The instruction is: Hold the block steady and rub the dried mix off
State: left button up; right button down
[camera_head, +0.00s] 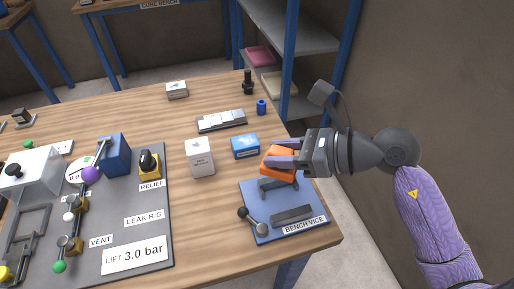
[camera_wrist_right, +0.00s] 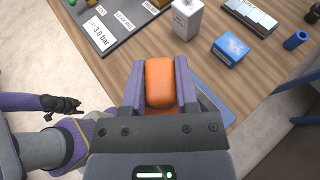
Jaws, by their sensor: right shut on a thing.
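An orange block (camera_head: 279,164) is between the purple fingers of my right gripper (camera_head: 283,153), which is shut on it. The block is over the back part of the blue bench vice plate (camera_head: 262,222); whether it touches the vice jaw (camera_head: 279,184) below it I cannot tell. In the right wrist view the orange block (camera_wrist_right: 161,84) fills the space between the two fingers. Its visible face looks plain orange, and I cannot make out dried mix on it.
A blue box (camera_head: 245,147) and a white container (camera_head: 200,157) stand left of the block. The leak rig (camera_head: 150,195) takes up the left of the wooden table. A blue-framed shelf (camera_head: 290,50) rises beyond the table's right edge.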

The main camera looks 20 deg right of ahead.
jog(key=w+a, duration=0.6)
jog(key=w, duration=0.3)
send_over(199, 151)
jog(key=shift+f, duration=2.4)
